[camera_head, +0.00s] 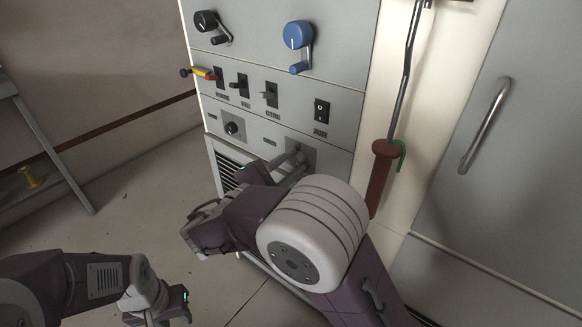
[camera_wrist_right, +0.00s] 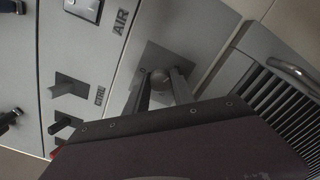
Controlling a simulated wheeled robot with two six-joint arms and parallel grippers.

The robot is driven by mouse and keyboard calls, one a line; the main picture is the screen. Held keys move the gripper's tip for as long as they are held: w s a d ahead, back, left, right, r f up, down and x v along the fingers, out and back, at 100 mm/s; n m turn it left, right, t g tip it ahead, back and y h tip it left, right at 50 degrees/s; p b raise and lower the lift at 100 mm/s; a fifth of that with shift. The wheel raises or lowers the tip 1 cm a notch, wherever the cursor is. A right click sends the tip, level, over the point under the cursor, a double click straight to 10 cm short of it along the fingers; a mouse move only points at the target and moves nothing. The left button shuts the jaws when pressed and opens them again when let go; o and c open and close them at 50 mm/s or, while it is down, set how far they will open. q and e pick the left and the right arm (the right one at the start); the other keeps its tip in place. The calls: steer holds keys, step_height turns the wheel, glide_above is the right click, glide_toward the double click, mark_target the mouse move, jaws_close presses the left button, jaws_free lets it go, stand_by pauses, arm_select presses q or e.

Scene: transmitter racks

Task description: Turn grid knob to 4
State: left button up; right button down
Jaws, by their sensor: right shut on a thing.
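A knob (camera_wrist_right: 160,78) on a square grey plate (camera_wrist_right: 182,60) sits between the two fingers of my right gripper (camera_wrist_right: 158,88), which is shut on it. In the head view my right gripper (camera_head: 290,164) reaches the lower right of the rack front, at the plate (camera_head: 304,147); my arm hides most of the knob there. I cannot read a grid label or the knob's scale. Another small dark knob (camera_head: 232,128) sits to the left on the same panel. My left gripper (camera_head: 172,312) is low at the left, away from the rack; its fingers are not clear.
Above are a black crank knob (camera_head: 206,21), a blue crank knob (camera_head: 298,35), several levers including a red-and-yellow one (camera_head: 203,73), and a black switch (camera_head: 321,111). A rod with a brown handle (camera_head: 380,170) hangs at right, beside a cabinet door handle (camera_head: 485,126).

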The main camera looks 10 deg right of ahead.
arm_select(q)
steer(key=shift+f, duration=0.2)
arm_select(e)
steer(key=shift+m, duration=0.4)
steer(key=c, duration=1.1)
jaws_free()
